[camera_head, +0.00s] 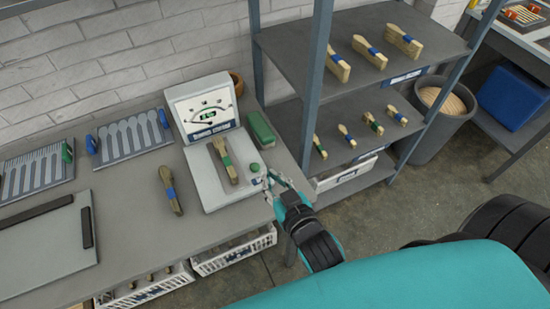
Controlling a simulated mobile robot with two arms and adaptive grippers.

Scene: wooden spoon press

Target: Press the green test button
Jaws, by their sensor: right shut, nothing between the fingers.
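The green test button (255,168) is a small round knob on the right side of the white press tester (208,190). A bundle of wooden spoons with a green band (225,160) lies on the tester's plate. The tester's dial display (209,113) stands upright at its back. My right gripper (268,181) is shut and empty, its tips just to the right of and in front of the button. I cannot tell whether they touch it. My left gripper is not in view.
A green box (262,129) stands behind the button. A blue-banded spoon bundle (170,190) lies left of the tester. Metal shelves (345,85) with more bundles rise to the right, one post close to my right gripper. Spoon trays (130,139) lie further left on the bench.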

